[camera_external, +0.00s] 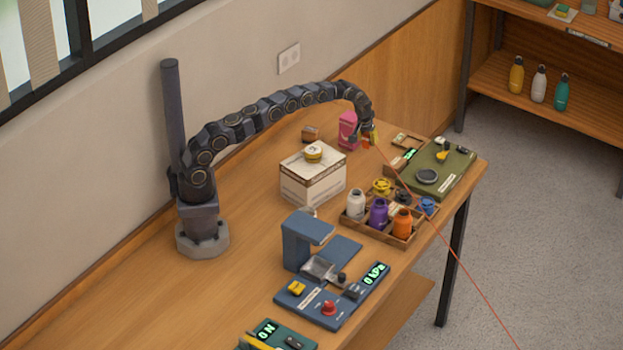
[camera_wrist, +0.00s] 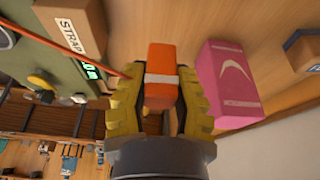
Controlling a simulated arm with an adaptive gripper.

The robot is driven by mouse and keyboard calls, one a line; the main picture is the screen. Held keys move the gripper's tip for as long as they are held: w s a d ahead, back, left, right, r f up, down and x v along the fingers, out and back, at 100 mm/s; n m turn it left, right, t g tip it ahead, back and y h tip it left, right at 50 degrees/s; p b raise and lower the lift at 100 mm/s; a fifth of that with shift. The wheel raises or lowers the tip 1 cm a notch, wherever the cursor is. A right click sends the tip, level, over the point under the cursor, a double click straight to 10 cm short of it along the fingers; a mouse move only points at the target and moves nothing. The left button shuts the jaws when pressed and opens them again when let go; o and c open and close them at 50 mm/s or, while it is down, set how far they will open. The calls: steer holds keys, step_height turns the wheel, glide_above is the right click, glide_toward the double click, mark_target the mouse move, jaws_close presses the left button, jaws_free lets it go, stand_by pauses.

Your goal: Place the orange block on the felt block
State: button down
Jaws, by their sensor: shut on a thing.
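My gripper (camera_wrist: 155,100) has its yellow-padded fingers shut on the orange block (camera_wrist: 160,72), which has a pale band across it. In the external view my gripper (camera_external: 369,136) is at the far end of the table, and the orange block (camera_external: 366,142) is a small patch at its tip, partly hidden. A pink block (camera_wrist: 225,85) with a white curved mark stands just right of the gripper in the wrist view; it also shows in the external view (camera_external: 347,130). I cannot tell for certain which is the felt block.
A white carton (camera_external: 313,178) with a yellow item on top stands left of the gripper. A divided wooden tray (camera_external: 372,232) of bottles is nearer the camera. A green panel (camera_external: 447,177) lies to the right. A thin red line crosses near the gripper.

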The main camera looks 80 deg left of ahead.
step_height(320, 180, up, 3)
steer(key=shift+f, duration=0.1)
steer(key=s+a+r+n, duration=0.1)
steer(key=s+a+r, duration=0.2)
steer(key=s+a, duration=0.35)
steer(key=s+a+r+n, duration=0.1)
steer(key=s+a+r, duration=0.2)
steer(key=s, duration=0.6)
steer(key=s+d+r+m, duration=0.2)
steer(key=s+d+r, duration=0.15)
steer(key=s, duration=0.65)
glide_toward(313, 127)
steer(key=shift+x, duration=0.85)
steer(key=shift+w+a+f, duration=0.25)
steer(key=shift+a, duration=0.15)
steer(key=shift+w+a+f, duration=0.15)
steer(key=shift+a+f, duration=0.05)
steer(key=shift+f, duration=0.25)
steer(key=shift+w+f, duration=0.1)
steer(key=shift+f, duration=1.45)
